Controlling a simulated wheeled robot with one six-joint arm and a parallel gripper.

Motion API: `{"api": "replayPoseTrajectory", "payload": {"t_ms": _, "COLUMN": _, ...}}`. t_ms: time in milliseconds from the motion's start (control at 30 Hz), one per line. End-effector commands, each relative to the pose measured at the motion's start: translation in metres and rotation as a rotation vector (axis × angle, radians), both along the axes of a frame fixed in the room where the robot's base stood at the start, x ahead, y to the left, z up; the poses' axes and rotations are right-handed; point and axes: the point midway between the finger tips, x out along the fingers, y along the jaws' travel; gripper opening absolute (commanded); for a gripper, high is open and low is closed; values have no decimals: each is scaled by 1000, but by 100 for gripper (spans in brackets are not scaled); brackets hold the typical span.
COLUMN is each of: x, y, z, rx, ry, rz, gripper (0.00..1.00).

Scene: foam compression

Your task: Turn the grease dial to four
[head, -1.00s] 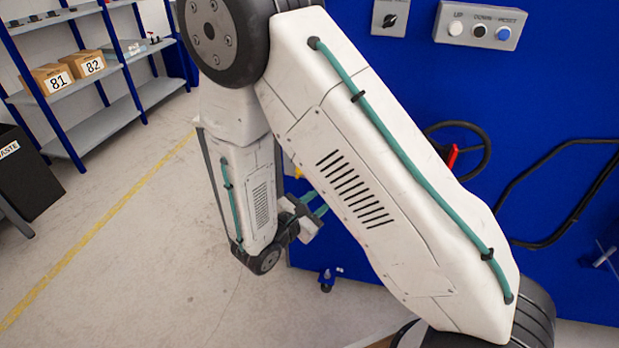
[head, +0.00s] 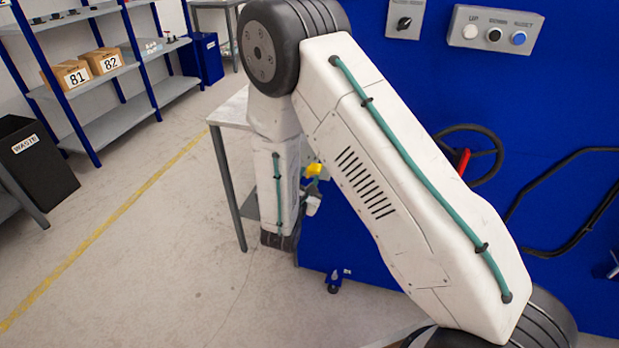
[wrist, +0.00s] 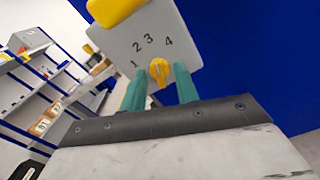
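The grease dial is a yellow knob (wrist: 159,71) on a pale grey plate (wrist: 180,25) marked 1, 2, 3 and 4, seen in the wrist view. The numbers arc above the knob, with 1 at left and 4 at upper right. I cannot tell which number the knob points to. My gripper (wrist: 160,77) is open, its two green fingers on either side of the knob with a gap visible on both sides. I cannot tell how far the fingertips reach along it. In the head view my arm mostly hides the gripper, and a yellow part (head: 314,170) shows beside it.
A yellow block (wrist: 115,8) sits at the plate's top edge. The blue machine (head: 400,75) carries a button box (head: 495,32), a rotary switch (head: 404,20) and a black handwheel (head: 490,138). A grey table (head: 232,108) stands behind my arm.

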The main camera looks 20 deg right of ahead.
Motion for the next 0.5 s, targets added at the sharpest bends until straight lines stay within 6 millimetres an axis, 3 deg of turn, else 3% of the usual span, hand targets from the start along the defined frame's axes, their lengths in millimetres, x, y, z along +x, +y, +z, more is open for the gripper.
{"api": "replayPoseTrajectory", "payload": {"t_ms": 267, "x": 2, "y": -1, "z": 0, "rx": 0, "ry": 0, "rz": 1, "gripper": 31}}
{"api": "replayPoseTrajectory", "payload": {"t_ms": 400, "x": 2, "y": 0, "z": 0, "rx": 0, "ry": 0, "rz": 1, "gripper": 0}}
{"api": "replayPoseTrajectory", "payload": {"t_ms": 500, "x": 2, "y": -1, "z": 0, "rx": 0, "ry": 0, "rz": 1, "gripper": 0}}
